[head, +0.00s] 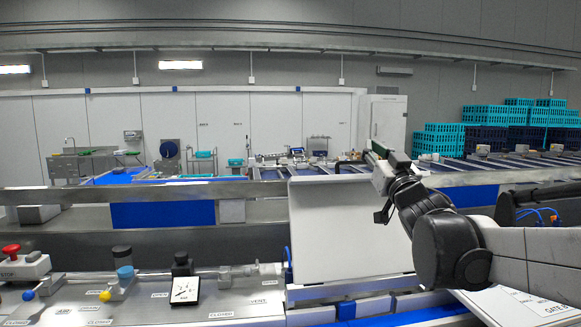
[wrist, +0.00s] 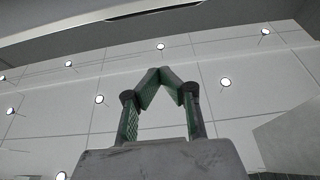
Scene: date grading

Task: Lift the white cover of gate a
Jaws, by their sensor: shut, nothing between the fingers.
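A white cover (head: 345,235) stands raised and tilted back behind the front panel, in the middle of the head view. No gate letter shows on it, so I cannot tell from marks which gate it belongs to. My gripper (head: 378,153) is at the cover's upper right, just above its top edge; I cannot tell whether it touches. In the wrist view the green-padded fingers (wrist: 163,72) are shut with nothing between them, pointing toward the ceiling. My forearm hides the area right of the cover.
A white plate marked GATE (head: 535,303) lies at the lower right, its letter cut off. A metal rail (head: 130,193) runs behind. Teal crates (head: 440,138) are stacked far right.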

